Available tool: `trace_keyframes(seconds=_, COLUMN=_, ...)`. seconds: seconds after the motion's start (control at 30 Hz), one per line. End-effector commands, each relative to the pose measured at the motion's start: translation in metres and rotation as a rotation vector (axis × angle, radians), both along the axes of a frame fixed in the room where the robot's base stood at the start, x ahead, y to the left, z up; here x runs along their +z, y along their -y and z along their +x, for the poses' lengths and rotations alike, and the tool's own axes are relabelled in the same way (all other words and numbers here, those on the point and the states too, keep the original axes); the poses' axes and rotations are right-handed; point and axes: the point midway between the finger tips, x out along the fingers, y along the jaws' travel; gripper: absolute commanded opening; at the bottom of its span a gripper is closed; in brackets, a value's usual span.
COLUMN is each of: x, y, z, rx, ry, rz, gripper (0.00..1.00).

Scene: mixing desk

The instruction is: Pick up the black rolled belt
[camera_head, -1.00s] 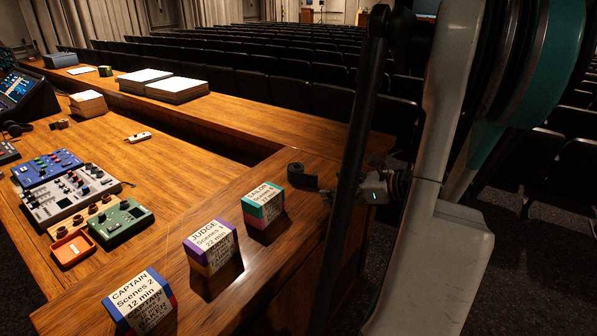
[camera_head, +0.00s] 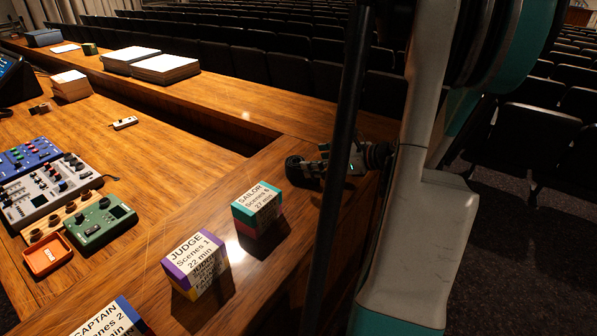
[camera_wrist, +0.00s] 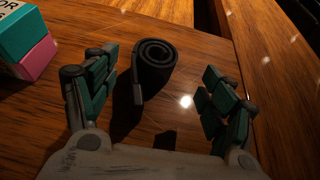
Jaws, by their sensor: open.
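The black rolled belt (camera_wrist: 155,65) stands on the wooden desk as a spiral coil, its loose end toward my gripper. In the wrist view it lies ahead of and between the two open fingers of my gripper (camera_wrist: 170,100), nearer the left finger. No finger clearly touches it. In the head view the belt (camera_head: 295,167) sits at the desk's corner, with my gripper (camera_head: 325,165) right beside it on the right. A dark pole partly hides my gripper and wrist there.
The sailor box (camera_head: 258,208), judge box (camera_head: 195,262) and captain box (camera_head: 110,320) stand in a row along the front ledge. A green device (camera_head: 100,222) and a mixer (camera_head: 50,190) lie to the left. Rows of dark seats (camera_head: 300,80) stand beyond the desk.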

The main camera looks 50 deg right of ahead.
Motion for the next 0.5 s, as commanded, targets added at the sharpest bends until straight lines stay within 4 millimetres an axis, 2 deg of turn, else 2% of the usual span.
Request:
trace_keyframes(seconds=0.1, x=-0.008, y=-0.003, z=0.016, rx=0.003, ry=0.000, rz=-0.001, gripper=0.77)
trace_keyframes(seconds=0.37, x=-0.013, y=-0.005, z=0.029, rx=0.001, ry=0.000, rz=-0.001, gripper=0.77)
trace_keyframes(seconds=0.5, x=-0.022, y=-0.009, z=0.042, rx=0.003, ry=0.000, rz=0.000, gripper=0.77)
